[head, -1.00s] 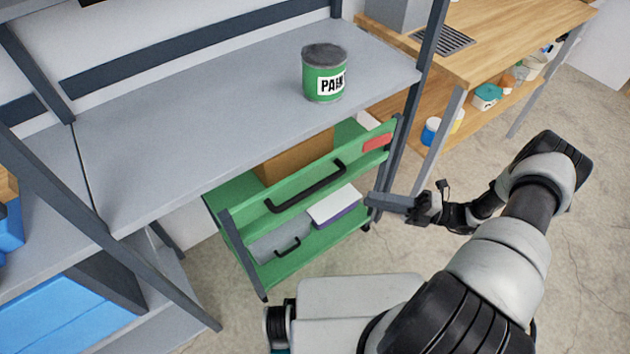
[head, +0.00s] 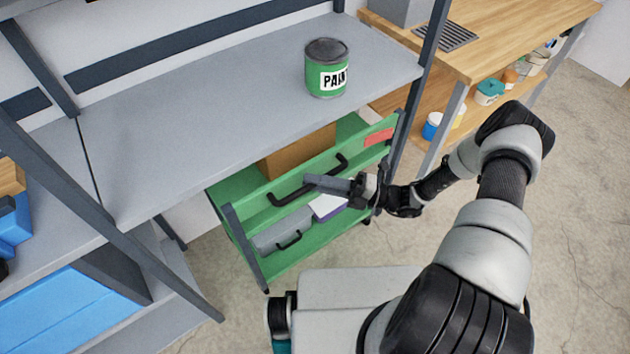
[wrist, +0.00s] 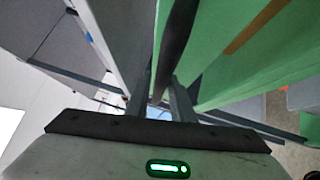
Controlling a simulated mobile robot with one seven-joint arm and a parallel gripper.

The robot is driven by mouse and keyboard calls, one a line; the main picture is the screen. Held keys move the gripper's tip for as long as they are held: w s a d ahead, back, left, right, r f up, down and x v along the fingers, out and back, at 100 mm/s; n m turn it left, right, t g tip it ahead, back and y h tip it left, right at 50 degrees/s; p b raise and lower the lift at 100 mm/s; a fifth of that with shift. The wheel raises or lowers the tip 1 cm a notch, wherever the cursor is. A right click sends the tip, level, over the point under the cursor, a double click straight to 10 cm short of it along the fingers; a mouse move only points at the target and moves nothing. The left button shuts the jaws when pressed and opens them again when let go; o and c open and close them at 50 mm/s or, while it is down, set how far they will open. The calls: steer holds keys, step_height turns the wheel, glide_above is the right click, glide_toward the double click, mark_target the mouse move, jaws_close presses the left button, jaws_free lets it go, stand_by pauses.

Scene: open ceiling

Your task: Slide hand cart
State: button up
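The green hand cart (head: 285,218) stands partly under the grey shelf, with its black bar handle (head: 290,196) facing my side. My gripper (head: 312,181) is at the handle and covers its middle part in the head view. In the wrist view, my gripper (wrist: 160,105) has its two fingers apart, with the dark handle bar (wrist: 178,42) running between or just beyond them. I cannot tell whether either finger touches the bar. The cart's green panel (wrist: 235,60) fills the right side of the wrist view.
A cardboard box (head: 297,153) and a red item (head: 379,137) are on the cart. A paint can (head: 326,68) stands on the grey shelf (head: 200,115) above. The shelf's dark post (head: 415,90) is close to the cart's right end. Open floor (head: 560,200) lies at right.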

mark_target(309, 172)
steer(key=shift+a, duration=0.15)
jaws_close()
steer(key=w+a+b, duration=0.1)
steer(key=w, duration=0.1)
steer(key=w+a+b, duration=0.1)
steer(key=shift+w+a, duration=0.2)
steer(key=shift+w, duration=0.2)
steer(key=shift+r, duration=0.1)
jaws_free()
steer(key=shift+d, duration=0.1)
